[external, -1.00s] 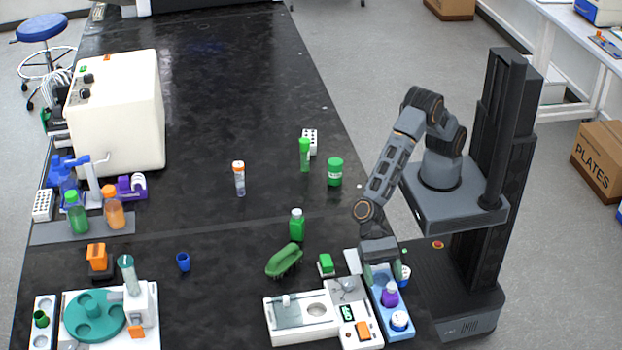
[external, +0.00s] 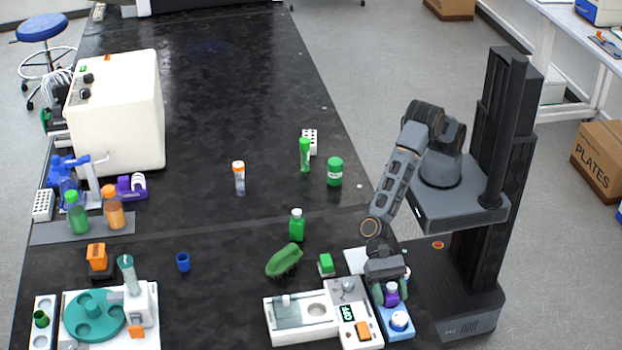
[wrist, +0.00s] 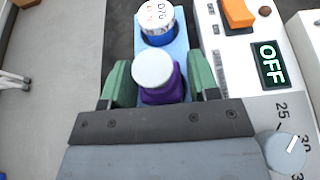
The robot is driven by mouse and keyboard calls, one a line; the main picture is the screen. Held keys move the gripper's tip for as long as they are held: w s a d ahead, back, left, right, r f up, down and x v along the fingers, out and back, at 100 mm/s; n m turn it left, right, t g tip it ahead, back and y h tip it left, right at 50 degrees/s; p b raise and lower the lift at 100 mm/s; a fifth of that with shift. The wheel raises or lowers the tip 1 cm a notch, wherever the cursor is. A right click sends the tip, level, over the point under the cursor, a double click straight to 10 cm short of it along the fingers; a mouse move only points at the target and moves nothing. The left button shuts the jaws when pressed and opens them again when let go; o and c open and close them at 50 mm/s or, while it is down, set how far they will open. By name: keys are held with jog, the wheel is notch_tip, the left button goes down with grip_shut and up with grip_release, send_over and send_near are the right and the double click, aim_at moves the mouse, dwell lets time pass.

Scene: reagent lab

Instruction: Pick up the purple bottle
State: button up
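The purple bottle (external: 391,298) has a white cap and stands upright in a light blue tray (external: 402,334) at the table's right edge. My gripper (external: 391,293) is right over it. In the wrist view the purple bottle (wrist: 162,92) sits between my gripper's (wrist: 162,85) two green fingers. The fingers are spread to either side, with a gap visible on both sides of the cap. The bottle's lower part is hidden by the gripper body in the wrist view.
A white-capped jar with a blue base (wrist: 158,24) stands in the same tray in front of the bottle. A white device with an OFF display (wrist: 269,62) is close on the right. A green bottle (external: 296,225) stands farther back.

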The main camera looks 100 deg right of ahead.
jog(key=c, duration=0.7)
jog(key=shift+c, duration=0.2)
